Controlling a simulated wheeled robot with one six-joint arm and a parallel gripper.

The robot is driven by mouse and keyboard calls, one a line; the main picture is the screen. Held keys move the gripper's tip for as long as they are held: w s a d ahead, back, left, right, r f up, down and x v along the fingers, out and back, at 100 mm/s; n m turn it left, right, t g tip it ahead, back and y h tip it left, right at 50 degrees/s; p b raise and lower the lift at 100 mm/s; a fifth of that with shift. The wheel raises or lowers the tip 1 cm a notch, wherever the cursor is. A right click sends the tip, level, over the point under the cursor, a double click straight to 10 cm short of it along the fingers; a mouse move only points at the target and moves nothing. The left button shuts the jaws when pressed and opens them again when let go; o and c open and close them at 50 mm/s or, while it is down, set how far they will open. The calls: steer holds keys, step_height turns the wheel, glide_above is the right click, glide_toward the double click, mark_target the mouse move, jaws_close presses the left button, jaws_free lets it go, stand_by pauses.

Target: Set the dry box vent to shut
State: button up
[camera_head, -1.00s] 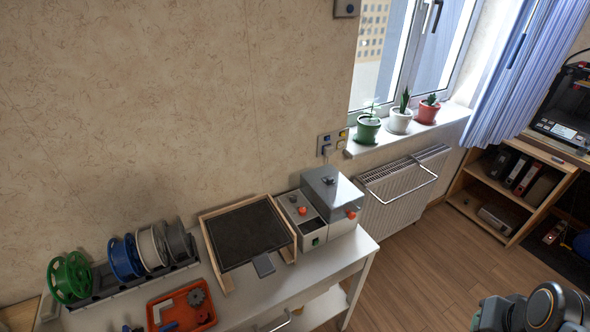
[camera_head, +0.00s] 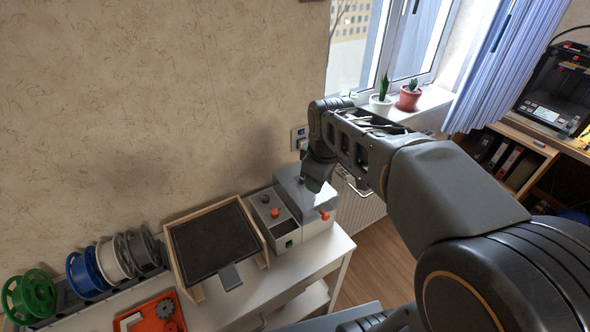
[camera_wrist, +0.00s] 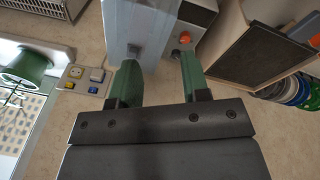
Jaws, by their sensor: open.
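The dry box looks to be the grey box (camera_head: 290,190) with a pale lid at the right end of the white table; I cannot tell which part is its vent. An orange-red knob (camera_head: 324,215) is on its front side. Beside it, a panel (camera_head: 284,230) carries a dark knob (camera_head: 264,198) and a red knob (camera_head: 275,212). My gripper (camera_head: 318,180) is above the box's lid, partly covering it. In the wrist view my gripper (camera_wrist: 160,82) is open and empty, its green fingers apart. The grey box (camera_wrist: 150,25) and an orange knob (camera_wrist: 184,38) lie beyond the fingertips.
A wood-framed dark board (camera_head: 212,240) stands left of the panel. Several filament spools (camera_head: 114,258) and an orange tray (camera_head: 158,325) are further left. A wall socket plate (camera_head: 298,138), window sill plants (camera_head: 409,97) and a radiator (camera_head: 358,208) are near my arm.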

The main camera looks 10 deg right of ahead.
steer(key=w+r+n+g+p, duration=0.2)
steer(key=w+n, duration=1)
steer(key=w, duration=0.1)
steer(key=shift+n, duration=0.4)
step_height(320, 180, down, 14)
steer(key=shift+w+r+p, duration=0.15)
steer(key=shift+r+p, duration=0.05)
steer(key=shift+p, duration=0.25)
jaws_close()
